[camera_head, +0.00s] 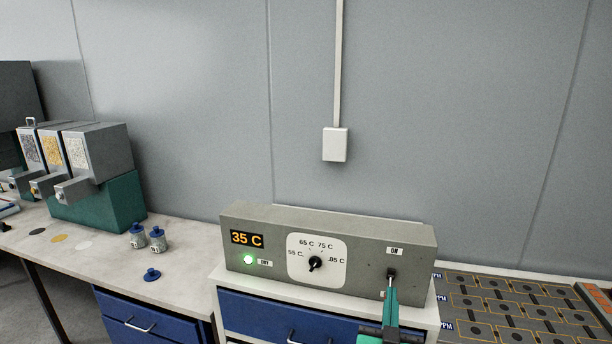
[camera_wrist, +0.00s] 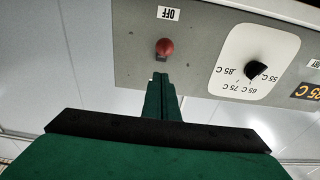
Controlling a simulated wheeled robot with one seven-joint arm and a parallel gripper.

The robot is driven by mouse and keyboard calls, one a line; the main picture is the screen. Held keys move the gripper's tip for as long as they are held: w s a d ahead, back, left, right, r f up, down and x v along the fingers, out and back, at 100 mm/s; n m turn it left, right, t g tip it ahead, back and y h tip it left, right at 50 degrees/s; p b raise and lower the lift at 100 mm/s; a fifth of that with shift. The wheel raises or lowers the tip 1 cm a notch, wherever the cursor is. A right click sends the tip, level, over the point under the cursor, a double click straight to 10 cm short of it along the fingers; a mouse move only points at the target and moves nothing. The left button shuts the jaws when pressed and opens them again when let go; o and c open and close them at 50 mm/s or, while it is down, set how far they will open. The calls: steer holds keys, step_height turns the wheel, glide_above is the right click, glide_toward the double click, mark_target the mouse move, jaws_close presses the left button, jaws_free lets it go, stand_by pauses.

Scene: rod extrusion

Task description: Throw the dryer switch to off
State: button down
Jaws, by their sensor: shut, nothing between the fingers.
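The dryer control box (camera_head: 360,249) is a grey unit standing on a white-topped cabinet. Its toggle switch (camera_head: 391,272) is at the right of the front panel, under an ON label (camera_head: 394,251). The wrist view is upside down and shows the switch's red tip (camera_wrist: 165,47) beside an OFF label (camera_wrist: 168,13). My green gripper (camera_head: 391,287) is shut and empty, its fingertips (camera_wrist: 160,77) right by the switch. I cannot tell whether they touch it. The lever's tilt is unclear, as my gripper partly hides the switch.
The box also has a lit 35 C display (camera_head: 246,239), a glowing green lamp (camera_head: 249,259) and a temperature dial (camera_head: 315,263). Panels with rows of dark plates (camera_head: 506,308) lie at right. Blue-capped jars (camera_head: 157,238) and dispensers (camera_head: 93,150) stand at left.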

steer(key=shift+v, duration=2.15)
steer(key=s+a+f+g+y, duration=0.1)
steer(key=s+a+f, duration=0.6)
steer(key=s+f, duration=0.25)
steer(key=s+a+f+y, duration=0.1)
steer(key=s+a+f, duration=0.6)
steer(key=s+f, duration=0.25)
steer(key=s+a+f+n+g+y, duration=0.1)
steer(key=s+a, duration=0.1)
steer(key=s, duration=0.9)
steer(key=s+a+f+n+g+y, duration=0.1)
steer(key=s+a+f+n+y, duration=0.1)
steer(key=s, duration=1)
steer(key=shift+a+f, duration=0.2)
steer(key=shift+a, duration=0.15)
